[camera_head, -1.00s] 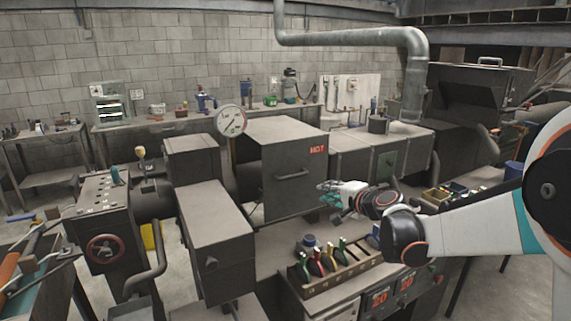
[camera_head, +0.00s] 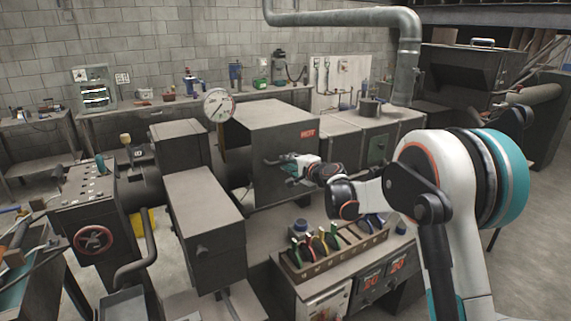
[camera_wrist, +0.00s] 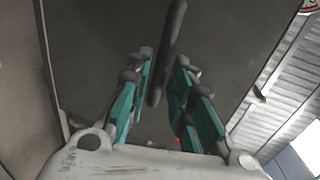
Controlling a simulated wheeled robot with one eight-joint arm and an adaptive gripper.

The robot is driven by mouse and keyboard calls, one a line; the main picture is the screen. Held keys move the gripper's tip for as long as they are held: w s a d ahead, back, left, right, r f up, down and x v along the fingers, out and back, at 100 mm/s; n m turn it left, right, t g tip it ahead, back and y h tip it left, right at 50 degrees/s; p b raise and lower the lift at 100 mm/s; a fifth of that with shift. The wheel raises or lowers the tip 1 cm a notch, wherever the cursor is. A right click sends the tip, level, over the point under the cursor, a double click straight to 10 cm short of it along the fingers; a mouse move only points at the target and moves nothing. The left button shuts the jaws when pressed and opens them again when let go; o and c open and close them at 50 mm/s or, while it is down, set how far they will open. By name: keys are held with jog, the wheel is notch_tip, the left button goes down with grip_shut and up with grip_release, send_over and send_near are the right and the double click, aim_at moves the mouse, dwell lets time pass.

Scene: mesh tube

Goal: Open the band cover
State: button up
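The band cover (camera_head: 268,185) is a dark grey box with a red HOT label on its front face. It sits closed-looking around the machine's barrel. Its bar handle (camera_head: 270,161) is on the front face, partly hidden by my gripper (camera_head: 288,166). In the wrist view the dark handle (camera_wrist: 172,30) runs up from between the two teal-padded fingers of my gripper (camera_wrist: 164,62). The fingers are apart, with a gap on both sides of the handle. I cannot tell how deep the handle sits between them.
A tool rack (camera_head: 330,255) with several pliers stands on the bench below my arm. A round gauge (camera_head: 218,105) is at the cover's upper left. Another grey box (camera_head: 205,220) stands at the left front. A grey pipe (camera_head: 345,18) runs above.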

jog(key=shift+x, duration=1.55)
grip_shut()
jog(key=shift+d, duration=0.1)
